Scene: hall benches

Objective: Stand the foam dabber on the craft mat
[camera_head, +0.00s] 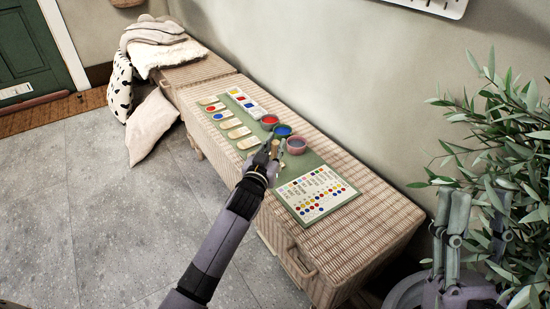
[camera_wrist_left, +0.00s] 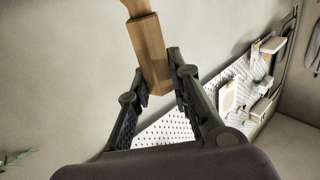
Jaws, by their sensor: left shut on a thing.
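My left gripper (camera_head: 273,155) is over the front part of the green craft mat (camera_head: 262,176), near the paint cups. It is shut on the foam dabber (camera_head: 275,146), which is small and partly hidden by the fingers. In the left wrist view the dabber (camera_wrist_left: 150,48) is a wooden piece between the fingertips (camera_wrist_left: 160,85), running up out of the picture. Its foam is not clearly visible. Whether it touches the mat is unclear. My right gripper (camera_head: 475,225) is at the right, in front of the plant, with its fingers apart and nothing seen between them.
The mat lies on a wicker bench (camera_head: 360,225). On it are a red cup (camera_head: 269,122), a blue cup (camera_head: 283,131), a pinkish cup (camera_head: 296,145), several tags (camera_head: 239,132) and a dotted colour chart (camera_head: 318,192). A plant (camera_head: 520,150) crowds the right. The wall rises behind.

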